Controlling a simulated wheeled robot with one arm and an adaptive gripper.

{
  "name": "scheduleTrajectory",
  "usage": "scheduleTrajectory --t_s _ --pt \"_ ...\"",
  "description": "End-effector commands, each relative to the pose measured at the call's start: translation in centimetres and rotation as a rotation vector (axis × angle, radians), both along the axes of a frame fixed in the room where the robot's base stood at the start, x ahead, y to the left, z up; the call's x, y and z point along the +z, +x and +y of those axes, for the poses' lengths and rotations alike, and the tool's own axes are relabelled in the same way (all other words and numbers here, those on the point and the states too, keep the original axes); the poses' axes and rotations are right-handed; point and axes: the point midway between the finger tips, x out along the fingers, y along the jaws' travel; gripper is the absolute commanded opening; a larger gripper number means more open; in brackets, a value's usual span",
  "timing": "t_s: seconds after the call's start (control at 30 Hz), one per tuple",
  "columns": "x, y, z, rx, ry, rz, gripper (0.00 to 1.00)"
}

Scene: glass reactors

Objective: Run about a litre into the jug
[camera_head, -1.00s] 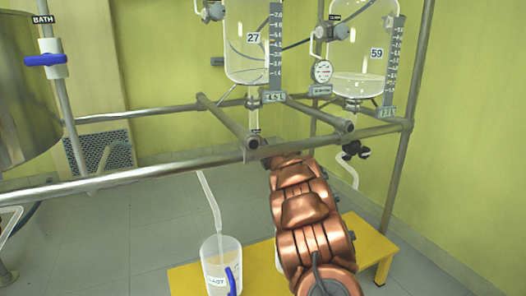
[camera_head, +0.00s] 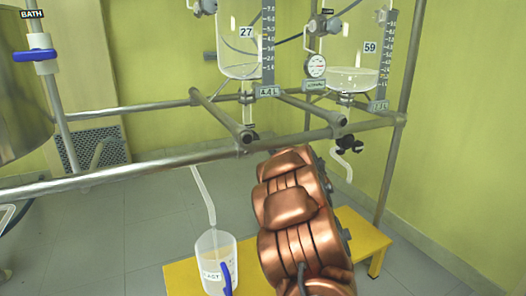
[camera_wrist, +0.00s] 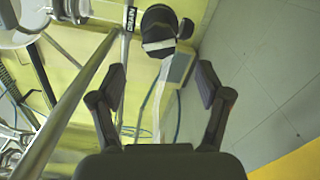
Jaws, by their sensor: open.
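A clear jug (camera_head: 216,270) with a white label and blue handle stands low, at the left end of a yellow stand, with pale liquid in it. A white hose (camera_head: 203,195) hangs down to its mouth. Glass vessel 27 (camera_head: 238,35) hangs on the frame above, with a scale and a small level display (camera_head: 268,91) beside it. In the wrist view, a black knob (camera_wrist: 158,22) on a drain fitting lies beyond the fingers, beside a DRAIN tag (camera_wrist: 130,18). My gripper (camera_wrist: 162,84) is open and empty, apart from the knob. My arm hides it in the head view.
Metal rails (camera_head: 130,171) cross in front of the vessels. Vessel 59 (camera_head: 352,65) with a black drain valve (camera_head: 349,144) is at right, beside a round gauge (camera_head: 316,66). A blue-handled BATH valve (camera_head: 36,54) is at left. The yellow stand (camera_head: 350,240) is partly bare.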

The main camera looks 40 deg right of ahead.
Motion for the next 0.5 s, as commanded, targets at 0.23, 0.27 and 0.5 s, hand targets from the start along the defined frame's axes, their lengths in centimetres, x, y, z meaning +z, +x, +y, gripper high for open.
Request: scheduleTrajectory --t_s 0.23,0.27,0.5 --pt "0.0 -2.2 0.8 0.001 0.0 0.0 0.76" --pt "-0.1 -2.3 0.8 0.001 0.0 0.0 0.76" --pt "0.0 -2.7 1.0 0.001 0.0 0.0 0.76"
